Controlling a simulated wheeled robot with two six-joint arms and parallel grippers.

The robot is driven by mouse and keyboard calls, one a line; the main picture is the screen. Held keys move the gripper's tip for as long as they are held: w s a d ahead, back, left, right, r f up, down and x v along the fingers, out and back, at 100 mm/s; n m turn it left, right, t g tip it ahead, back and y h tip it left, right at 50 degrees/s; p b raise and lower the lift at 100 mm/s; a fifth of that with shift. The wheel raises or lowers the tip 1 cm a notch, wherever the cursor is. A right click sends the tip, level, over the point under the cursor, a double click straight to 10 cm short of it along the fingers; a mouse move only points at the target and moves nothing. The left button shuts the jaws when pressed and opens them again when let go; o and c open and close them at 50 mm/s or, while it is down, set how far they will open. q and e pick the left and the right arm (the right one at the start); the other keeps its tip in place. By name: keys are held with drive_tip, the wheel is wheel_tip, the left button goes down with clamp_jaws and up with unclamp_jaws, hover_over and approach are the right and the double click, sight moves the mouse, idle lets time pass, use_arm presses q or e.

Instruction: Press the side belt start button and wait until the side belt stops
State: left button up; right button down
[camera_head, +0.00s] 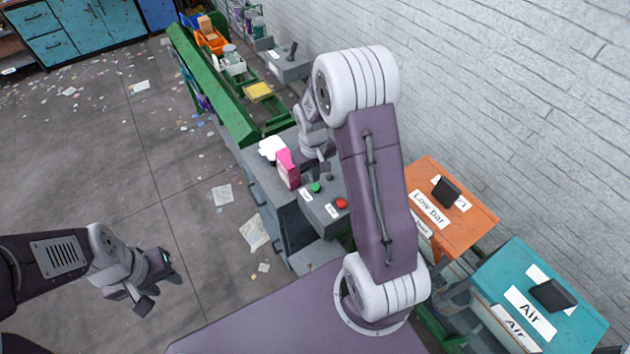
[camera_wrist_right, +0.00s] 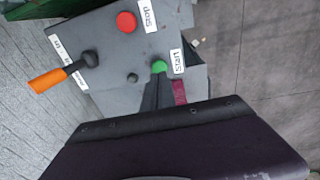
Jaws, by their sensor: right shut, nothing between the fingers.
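The green start button (camera_head: 315,187) and the red stop button (camera_head: 341,203) sit on a grey control box (camera_head: 322,212). In the right wrist view the green button (camera_wrist_right: 159,67) lies beside its "Start" label, with the red button (camera_wrist_right: 126,22) further up. My right gripper (camera_head: 323,168) is shut and empty, its tips (camera_wrist_right: 156,82) right at the green button; I cannot tell whether they touch it. The green-framed belt (camera_head: 212,88) runs away to the upper left. My left gripper (camera_head: 160,290) hangs over the floor, apparently open and empty.
A pink box (camera_head: 288,168) and a white item (camera_head: 271,148) stand beside the control box. A lever with an orange handle (camera_wrist_right: 48,81) is on the panel. Orange (camera_head: 470,205) and teal (camera_head: 530,270) bins stand right.

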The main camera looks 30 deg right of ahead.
sight(315, 187)
wheel_tip(315, 187, down, 4)
drive_tip(key=shift+w+d+f, duration=0.15)
drive_tip(key=shift+f, duration=0.05)
